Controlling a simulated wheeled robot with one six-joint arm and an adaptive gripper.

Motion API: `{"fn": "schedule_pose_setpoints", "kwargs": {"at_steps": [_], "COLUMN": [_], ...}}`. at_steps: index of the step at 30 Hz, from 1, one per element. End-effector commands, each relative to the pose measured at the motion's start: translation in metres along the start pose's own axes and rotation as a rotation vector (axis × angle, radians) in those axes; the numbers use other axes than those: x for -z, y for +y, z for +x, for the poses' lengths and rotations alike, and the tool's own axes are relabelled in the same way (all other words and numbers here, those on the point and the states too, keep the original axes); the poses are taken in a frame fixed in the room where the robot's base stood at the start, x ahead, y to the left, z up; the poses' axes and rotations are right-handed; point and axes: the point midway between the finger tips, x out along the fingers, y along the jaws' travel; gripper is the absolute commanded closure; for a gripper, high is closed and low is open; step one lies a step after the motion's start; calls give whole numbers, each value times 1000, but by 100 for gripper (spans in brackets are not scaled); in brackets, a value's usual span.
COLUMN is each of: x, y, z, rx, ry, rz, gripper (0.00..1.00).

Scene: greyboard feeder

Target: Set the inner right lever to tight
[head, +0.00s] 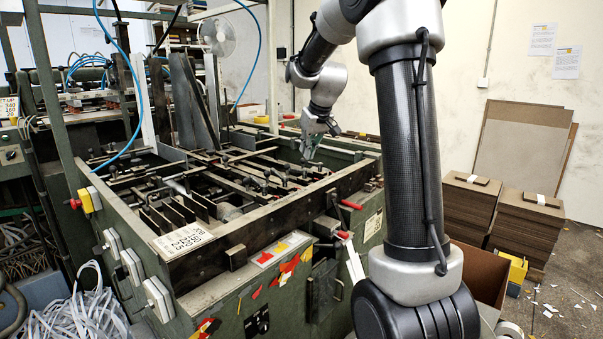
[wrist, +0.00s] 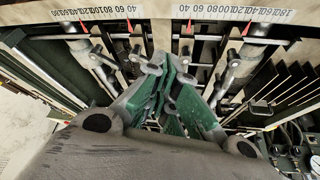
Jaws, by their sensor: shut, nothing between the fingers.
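My gripper (head: 310,150) hangs over the right part of the feeder's open frame in the head view, with its fingers pointing down. In the wrist view its green-padded fingers (wrist: 166,75) are together with nothing between them. Clamp levers with round knobs stand on the bars below the scale strip. Two inner ones show on either side of the fingertips, one left (wrist: 134,52) and one right (wrist: 186,53). The fingertips appear close to both; contact cannot be told. The fingers hide part of the bars. Which lever is the task's inner right one, and its setting, is unclear.
The feeder frame (head: 245,222) has raised walls, with metal bars and plates inside. A white scale strip (wrist: 230,13) with red pointers runs along the wrist view's top. Red-handled levers (head: 351,205) stick out at the frame's right. Greyboard stacks (head: 524,222) stand on the floor at right.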

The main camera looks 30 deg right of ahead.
Motion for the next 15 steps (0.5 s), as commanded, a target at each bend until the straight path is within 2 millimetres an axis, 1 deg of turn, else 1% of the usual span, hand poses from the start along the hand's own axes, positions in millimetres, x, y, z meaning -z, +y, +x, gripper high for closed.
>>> {"fn": "schedule_pose_setpoints", "kwargs": {"at_steps": [9,11,15], "x": [-1,-1,-2], "y": [0,0,0], "z": [2,7,28], "rx": [0,1,1], "ry": [-2,-3,-5], "rz": [0,0,0], "gripper": [100,100,100]}}
